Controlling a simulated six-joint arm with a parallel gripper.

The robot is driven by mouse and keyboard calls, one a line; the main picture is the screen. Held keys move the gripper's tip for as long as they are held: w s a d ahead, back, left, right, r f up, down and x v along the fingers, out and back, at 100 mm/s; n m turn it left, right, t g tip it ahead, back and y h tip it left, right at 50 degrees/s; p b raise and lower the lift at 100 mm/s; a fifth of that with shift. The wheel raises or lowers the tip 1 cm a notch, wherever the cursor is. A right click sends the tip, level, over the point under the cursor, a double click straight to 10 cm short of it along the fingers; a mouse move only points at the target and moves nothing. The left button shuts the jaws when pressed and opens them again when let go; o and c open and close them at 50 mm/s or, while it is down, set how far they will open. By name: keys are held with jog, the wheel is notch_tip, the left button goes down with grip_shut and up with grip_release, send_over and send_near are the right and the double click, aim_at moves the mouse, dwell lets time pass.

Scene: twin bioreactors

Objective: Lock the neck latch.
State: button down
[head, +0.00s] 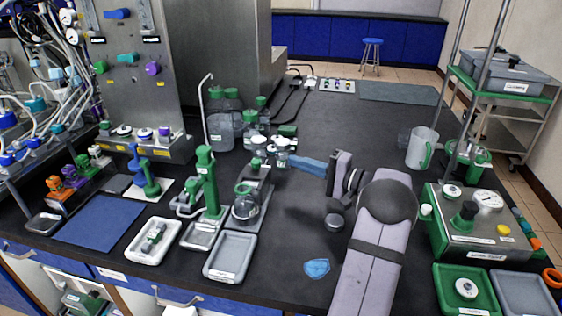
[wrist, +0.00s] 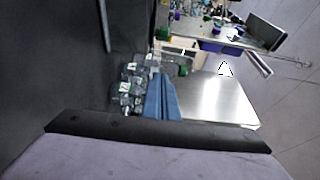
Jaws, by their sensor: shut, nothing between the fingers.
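My gripper (head: 291,160) is shut and empty, its blue fingers pointing left over the black bench. In the wrist view, the fingers (wrist: 161,78) lie together. The fingertips are close to a group of clear bottles with white and green caps (head: 281,146); I cannot tell whether they touch. A small glass vessel (head: 245,207) stands on a grey base, in front and to the left of my gripper. A green upright stand (head: 207,180) is beside it. I cannot make out which part is the neck latch, or its position.
Grey trays (head: 230,256) and a white tray (head: 153,240) line the front edge. A blue cloth (head: 316,268) lies on the bench. A green-and-steel unit (head: 481,222) and a clear jug (head: 421,148) stand right. The bench behind my gripper is largely clear.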

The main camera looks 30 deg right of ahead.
aim_at(262, 177)
jog(key=shift+w+a+p, duration=0.95)
jog(key=shift+w+a, duration=0.55)
jog(key=shift+a, duration=0.3)
jog(key=shift+w+a+p, duration=0.9)
jog(key=shift+w+a, duration=0.55)
jog(key=shift+a, duration=0.3)
jog(key=shift+s+a+f+b, duration=0.15)
jog(key=shift+s+a+b, duration=0.2)
jog(key=shift+b, duration=0.2)
jog(key=shift+s+a+b, duration=1.5)
jog(key=shift+s+a, duration=0.05)
jog(key=shift+a, duration=0.1)
